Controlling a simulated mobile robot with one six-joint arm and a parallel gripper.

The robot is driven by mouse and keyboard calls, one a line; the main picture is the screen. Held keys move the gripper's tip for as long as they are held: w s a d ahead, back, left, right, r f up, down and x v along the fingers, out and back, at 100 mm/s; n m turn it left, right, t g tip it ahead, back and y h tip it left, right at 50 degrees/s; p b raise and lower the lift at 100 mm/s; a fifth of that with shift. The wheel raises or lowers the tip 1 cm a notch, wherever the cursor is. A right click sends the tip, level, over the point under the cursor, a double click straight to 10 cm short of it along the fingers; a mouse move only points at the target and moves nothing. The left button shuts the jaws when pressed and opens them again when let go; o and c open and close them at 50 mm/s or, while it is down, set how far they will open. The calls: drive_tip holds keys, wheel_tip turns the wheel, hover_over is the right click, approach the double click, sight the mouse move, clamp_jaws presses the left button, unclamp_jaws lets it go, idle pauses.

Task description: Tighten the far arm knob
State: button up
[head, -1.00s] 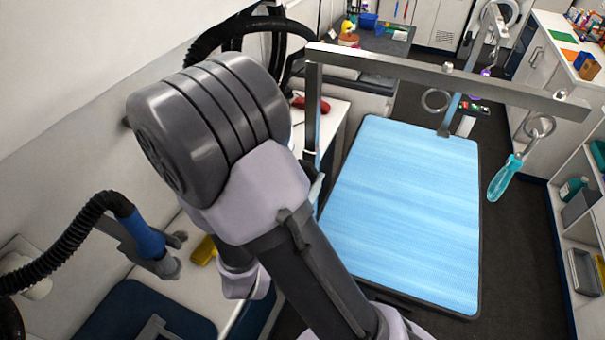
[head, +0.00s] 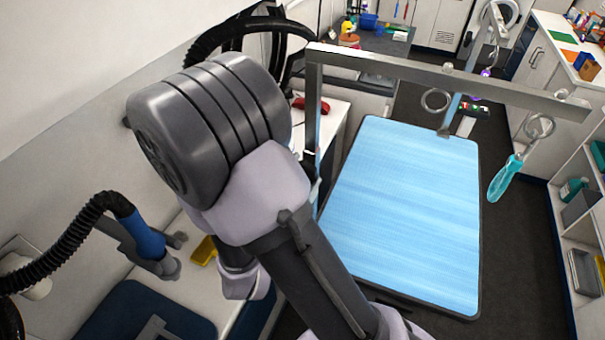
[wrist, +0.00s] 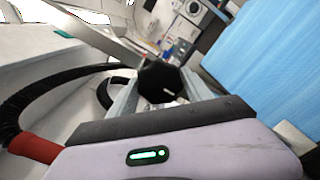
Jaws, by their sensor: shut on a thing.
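A black knob (wrist: 160,82) with a short white mark on its face shows in the wrist view. My gripper (wrist: 162,88) is shut on it, one pale finger on each side. In the head view my own arm hides the knob and the fingertips, close to the left post (head: 313,100) of the grooming arm. The grooming arm's metal crossbar (head: 440,75) runs over the table with the blue mat (head: 400,215). The far post (head: 450,113) stands at the mat's back edge.
A teal-handled tool (head: 505,178) and metal rings (head: 436,100) hang at the crossbar. A black hose (wrist: 60,88) curves at left in the wrist view. A red object (head: 311,104) lies on the white counter behind the left post. Dark floor lies right of the table.

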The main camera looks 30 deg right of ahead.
drive_tip(key=o, duration=1.4)
drive_tip(key=shift+c, duration=0.2)
drive_tip(key=p+v, duration=0.5)
drive_tip(key=v, duration=1.2)
drive_tip(key=shift+s, duration=0.2)
drive_tip(key=shift+f, duration=0.1)
